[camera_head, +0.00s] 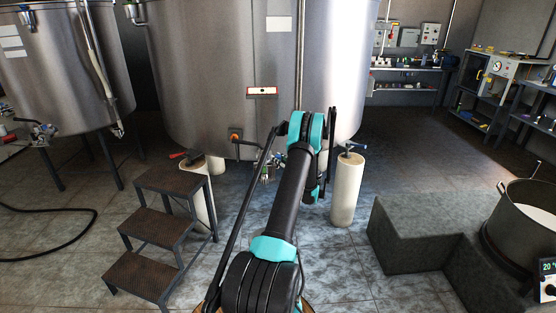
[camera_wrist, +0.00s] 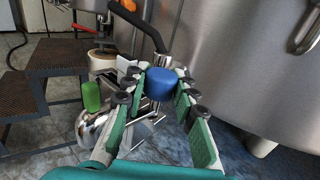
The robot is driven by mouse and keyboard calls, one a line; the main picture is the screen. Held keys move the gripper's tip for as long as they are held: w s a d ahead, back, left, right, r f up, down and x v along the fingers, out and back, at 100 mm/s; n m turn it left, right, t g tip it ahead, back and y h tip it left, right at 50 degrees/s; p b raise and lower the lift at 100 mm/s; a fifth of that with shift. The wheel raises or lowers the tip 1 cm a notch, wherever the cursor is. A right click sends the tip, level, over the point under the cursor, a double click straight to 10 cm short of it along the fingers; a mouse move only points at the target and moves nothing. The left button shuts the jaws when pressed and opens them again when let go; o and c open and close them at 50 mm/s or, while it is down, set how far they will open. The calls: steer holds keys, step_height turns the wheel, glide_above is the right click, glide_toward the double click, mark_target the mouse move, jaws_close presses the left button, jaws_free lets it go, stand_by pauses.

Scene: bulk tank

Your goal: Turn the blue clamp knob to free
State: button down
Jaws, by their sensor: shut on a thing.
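The blue clamp knob (camera_wrist: 160,84) shows in the middle of the wrist view, below the wall of a large steel tank (camera_wrist: 225,60). My gripper (camera_wrist: 158,88) has its two green-padded fingers on either side of the knob, with the tips closed on it. In the head view my arm reaches toward the underside of the middle tank (camera_head: 205,80), and my arm hides the gripper and the knob.
Metal steps (camera_head: 165,225) stand to the left of my arm. A pale cylindrical post (camera_head: 347,190) stands to its right. A dark grey stepped block (camera_head: 415,235) and a large pot (camera_head: 525,220) are at the right. Tiled floor between is free.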

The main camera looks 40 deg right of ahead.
steer(key=shift+n+y, duration=0.6)
steer(key=shift+y, duration=0.3)
steer(key=c, duration=1.5)
jaws_free()
steer(key=shift+o, duration=0.2)
steer(key=v, duration=1.2)
steer(key=shift+d+r, duration=0.15)
steer(key=shift+d, duration=0.05)
steer(key=shift+w, duration=0.1)
